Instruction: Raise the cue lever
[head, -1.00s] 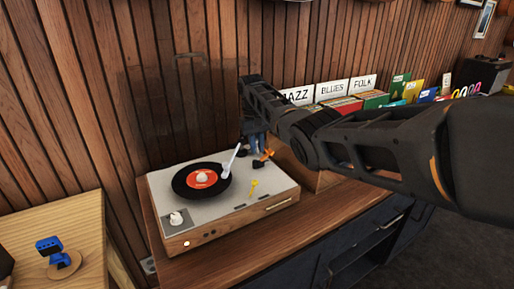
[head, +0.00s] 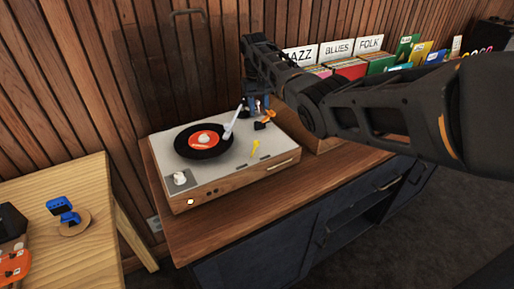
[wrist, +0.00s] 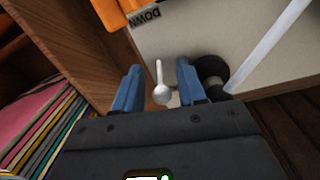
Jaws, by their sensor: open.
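The turntable (head: 225,160) stands on a wooden cabinet, with a black record (head: 203,140) and a white tonearm (head: 236,122). My gripper (wrist: 157,88) is open, its blue fingers pointing down at the deck's rear right corner. In the wrist view, a small silver lever with a ball end (wrist: 160,93) shows between the two fingers, with a gap on each side. I take it for the cue lever; whether it is up or down I cannot tell. The word DOWN (wrist: 145,17) is printed near an orange part (wrist: 117,12). The fingers are partly hidden in the head view.
The tonearm's dark base (wrist: 212,72) is close beside the right finger. Record bins (head: 348,68) line the wall to the right. A wooden table (head: 82,185) is at left.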

